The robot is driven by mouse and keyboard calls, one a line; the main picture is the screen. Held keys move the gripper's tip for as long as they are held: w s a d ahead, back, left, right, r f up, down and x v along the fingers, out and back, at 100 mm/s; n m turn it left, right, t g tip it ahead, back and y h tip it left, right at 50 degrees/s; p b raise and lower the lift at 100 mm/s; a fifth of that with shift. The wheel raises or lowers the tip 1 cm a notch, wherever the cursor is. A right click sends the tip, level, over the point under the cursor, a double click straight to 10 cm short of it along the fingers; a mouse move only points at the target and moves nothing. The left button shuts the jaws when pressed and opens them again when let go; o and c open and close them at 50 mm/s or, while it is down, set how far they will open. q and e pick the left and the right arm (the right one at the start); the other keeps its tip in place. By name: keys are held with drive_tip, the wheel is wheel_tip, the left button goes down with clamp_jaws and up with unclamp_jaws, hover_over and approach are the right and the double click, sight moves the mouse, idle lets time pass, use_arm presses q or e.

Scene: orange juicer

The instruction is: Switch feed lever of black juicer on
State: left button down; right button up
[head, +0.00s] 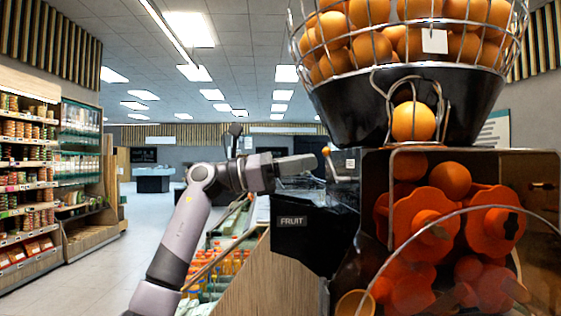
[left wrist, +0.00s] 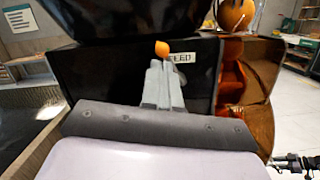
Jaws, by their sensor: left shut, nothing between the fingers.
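The black juicer (head: 405,105) stands on the right in the head view, with a wire basket of oranges on top. Its feed lever has an orange knob (head: 326,151) on the juicer's left side. In the left wrist view the knob (left wrist: 162,48) shows just beyond my fingertips, beside a white label ending in "EED" (left wrist: 178,58). My left gripper (head: 312,162) is shut and empty, its tips close to the lever. I cannot tell if they touch it. The lever's stem is largely hidden behind the fingers in the wrist view. My right gripper is not in view.
A black box marked "FRUIT" (head: 300,222) juts from the juicer below my left gripper. A wooden counter (head: 240,285) and bottles (head: 225,262) are below it. Stocked shelves (head: 28,170) stand far left. The aisle floor (head: 130,245) is clear.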

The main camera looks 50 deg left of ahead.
use_arm(q)
drive_tip(key=shift+w+d+r, duration=0.1)
drive_tip(key=shift+w+d, duration=0.3)
drive_tip(key=shift+w, duration=0.05)
drive_tip(key=shift+s+d+r+m, duration=0.1)
drive_tip(key=shift+s+r+m, duration=0.05)
drive_tip(key=shift+m, duration=0.55)
drive_tip(key=shift+s+d+r+m+g+h+p, duration=0.15)
drive_tip(key=shift+m+g+p, duration=0.1)
drive_tip(key=shift+m, duration=0.25)
drive_tip(key=shift+d+r+m+g+h+p, duration=0.15)
drive_tip(key=shift+m+p, duration=0.1)
drive_tip(key=shift+m, duration=0.25)
drive_tip(key=m, duration=0.2)
drive_tip(key=s+d+m+g, duration=0.1)
drive_tip(key=m, duration=0.2)
drive_tip(key=s+d+m+g+p, duration=0.1)
drive_tip(key=m, duration=0.2)
drive_tip(key=shift+d+r, duration=0.15)
drive_tip(key=shift+r, duration=0.05)
drive_tip(key=shift+d, duration=0.1)
idle(0.4)
